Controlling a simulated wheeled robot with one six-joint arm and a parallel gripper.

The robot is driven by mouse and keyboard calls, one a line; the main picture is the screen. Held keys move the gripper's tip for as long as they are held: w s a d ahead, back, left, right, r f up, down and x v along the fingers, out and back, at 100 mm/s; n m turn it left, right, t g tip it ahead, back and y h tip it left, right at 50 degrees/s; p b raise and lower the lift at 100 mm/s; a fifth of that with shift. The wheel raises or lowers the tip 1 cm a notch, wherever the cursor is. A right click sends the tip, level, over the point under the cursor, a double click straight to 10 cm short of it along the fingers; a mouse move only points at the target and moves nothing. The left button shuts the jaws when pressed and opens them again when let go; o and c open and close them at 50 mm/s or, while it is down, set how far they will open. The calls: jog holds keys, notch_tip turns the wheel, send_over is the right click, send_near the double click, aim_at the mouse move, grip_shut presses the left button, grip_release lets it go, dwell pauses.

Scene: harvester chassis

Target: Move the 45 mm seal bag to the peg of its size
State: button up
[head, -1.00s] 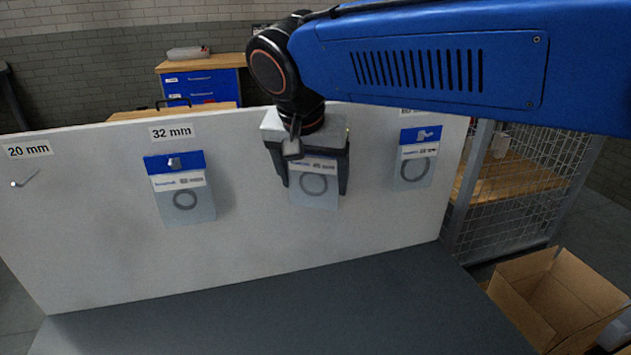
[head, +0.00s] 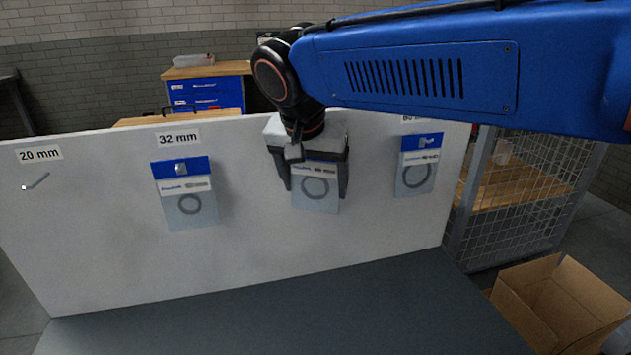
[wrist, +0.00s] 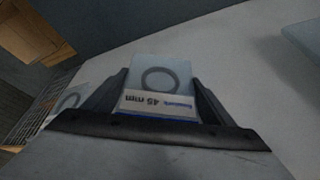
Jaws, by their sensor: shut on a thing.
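The 45 mm seal bag (head: 316,188) is a clear bag with a dark ring and a white label, in front of the white board (head: 250,245). My gripper (head: 316,184) is shut on it, with one finger at each side. In the wrist view the bag (wrist: 159,83) sits between the fingers, its "45 mm" label upside down. My gripper hides the bag's top and the board behind it, so I cannot tell whether the bag is on a peg. The 20 mm peg (head: 37,181) at the left is bare.
Another seal bag (head: 184,200) hangs under the 32 mm sign (head: 178,138). A further bag (head: 416,172) hangs at the right, its sign partly hidden by my arm. A wire cage (head: 520,200) and an open cardboard box (head: 550,300) stand to the right.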

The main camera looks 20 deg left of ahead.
jog(key=shift+w+a+f, duration=0.2)
jog(key=shift+w+f, duration=0.05)
jog(key=shift+w, duration=0.35)
jog(key=o, duration=1)
jog(key=shift+o, duration=0.5)
jog(key=v, duration=1.6)
jog(key=shift+s, duration=0.45)
jog(key=w+d+f, duration=0.1)
jog(key=d+f, duration=0.2)
jog(key=d, duration=0.6)
jog(key=w+d+f, duration=0.2)
jog(key=d+f, duration=0.2)
jog(key=d, duration=0.5)
jog(key=w+d+f, duration=0.1)
jog(key=d+f, duration=0.2)
jog(key=d, duration=0.6)
jog(key=s+d+f, duration=0.6)
jog(key=d+f, duration=0.3)
jog(key=f, duration=0.1)
jog(key=s+d+f, duration=0.5)
jog(key=d+f, duration=0.4)
jog(key=f, duration=0.1)
jog(key=shift+s+d+f, duration=0.25)
jog(key=shift+s+f, duration=0.1)
jog(key=shift+s, duration=0.05)
